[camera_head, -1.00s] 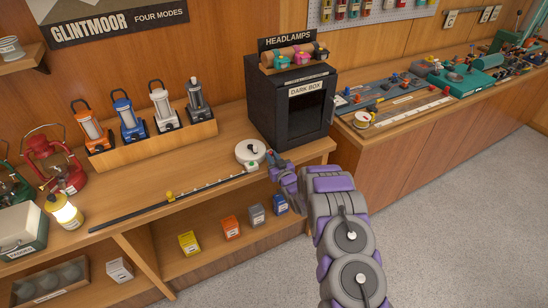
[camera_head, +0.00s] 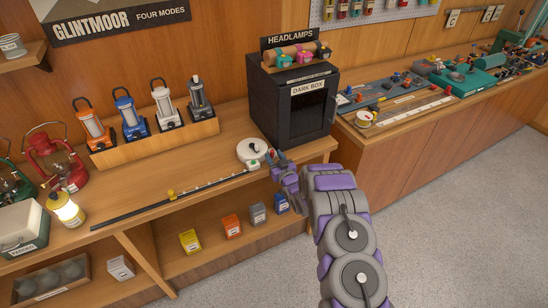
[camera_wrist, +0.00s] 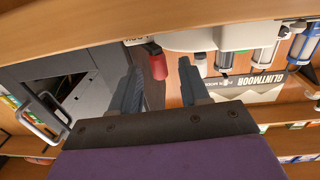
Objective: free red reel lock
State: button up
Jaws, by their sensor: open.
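The white reel (camera_head: 251,150) sits on the bench at the end of a long dark measuring strip (camera_head: 160,202). In the wrist view, which looks turned over, the reel's pale housing (camera_wrist: 200,38) carries a red lock (camera_wrist: 157,63). My gripper (camera_wrist: 160,78) is open, with one dark finger on each side of the red lock. Whether either finger touches it I cannot tell. In the head view my gripper (camera_head: 275,160) is at the reel's right side, and the red lock is hard to make out there.
The black dark box (camera_head: 290,105) stands just behind the reel. A row of lanterns (camera_head: 145,115) stands in a wooden rack at the back left. Small boxes (camera_head: 232,226) stand on the shelf below. Floor at right is clear.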

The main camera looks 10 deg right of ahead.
jog(key=p+v, duration=0.1)
jog(key=v, duration=1.5)
jog(key=shift+s, duration=0.4)
jog(key=shift+d+f, duration=0.1)
jog(key=shift+d, duration=0.05)
jog(key=shift+w, duration=0.1)
jog(key=d+r+g+h, duration=0.3)
jog(key=d+r+g, duration=0.1)
jog(key=r+g, duration=0.15)
jog(key=s+d+r+m+g+h+b, duration=0.1)
jog(key=s+r+g+h+b, duration=0.2)
jog(key=s+r, duration=0.45)
jog(key=s+a+r+g, duration=0.3)
jog(key=s, duration=1)
jog(key=s+a+r+m+g+y, duration=0.1)
jog(key=s+a+r+g, duration=0.2)
jog(key=s, duration=1)
jog(key=s+a+r+m+g, duration=0.1)
jog(key=s+a+r+g, duration=0.2)
jog(key=s, duration=1.1)
jog(key=shift+a+r+g+y, duration=0.15)
jog(key=shift+r+g+y, duration=0.15)
jog(key=shift+r+g, duration=0.6)
